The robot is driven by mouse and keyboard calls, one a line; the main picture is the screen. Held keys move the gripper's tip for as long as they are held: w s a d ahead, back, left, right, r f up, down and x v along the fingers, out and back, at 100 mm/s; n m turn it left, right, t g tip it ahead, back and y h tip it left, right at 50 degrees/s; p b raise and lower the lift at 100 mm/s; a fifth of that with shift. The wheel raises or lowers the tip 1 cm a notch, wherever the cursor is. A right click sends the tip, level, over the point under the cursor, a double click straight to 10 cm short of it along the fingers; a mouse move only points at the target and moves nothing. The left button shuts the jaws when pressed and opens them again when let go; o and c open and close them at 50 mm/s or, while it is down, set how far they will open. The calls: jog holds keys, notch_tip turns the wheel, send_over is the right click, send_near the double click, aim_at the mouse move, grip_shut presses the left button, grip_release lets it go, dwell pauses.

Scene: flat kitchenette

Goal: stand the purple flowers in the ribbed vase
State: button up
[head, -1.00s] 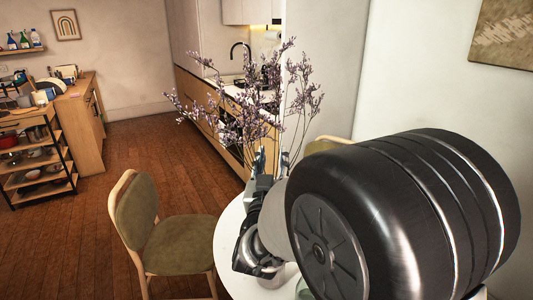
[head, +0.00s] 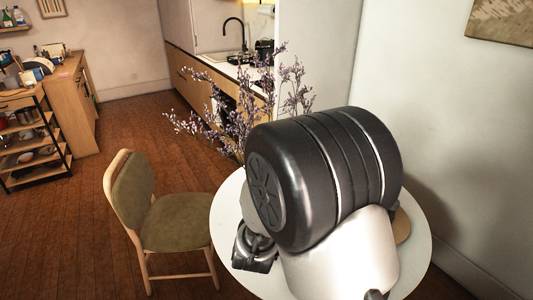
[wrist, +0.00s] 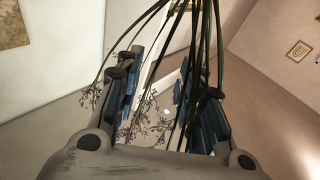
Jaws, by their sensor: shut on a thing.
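The purple flowers (head: 222,122) are a spray of small purple blooms on thin branches, above the round white table in the head view. Their dark green stems (wrist: 205,42) pass between the fingers of my gripper (wrist: 160,78) in the wrist view, and the gripper is shut on them. Some blooms (wrist: 147,127) show beyond the fingers there. I cannot make out the ribbed vase in either current view; my arm covers much of the tabletop.
The round white table (head: 224,218) is below my arm. A green-cushioned chair (head: 178,222) stands at its left. A brown, round-edged thing (head: 403,226) is partly hidden at the table's right. The kitchen counter (head: 190,64) is behind, and wooden floor lies open to the left.

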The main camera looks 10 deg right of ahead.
jog(key=shift+f, duration=1.6)
jog(key=o, duration=1.2)
jog(key=v, duration=0.7)
jog(key=shift+s+f, duration=0.1)
jog(key=shift+s, duration=0.15)
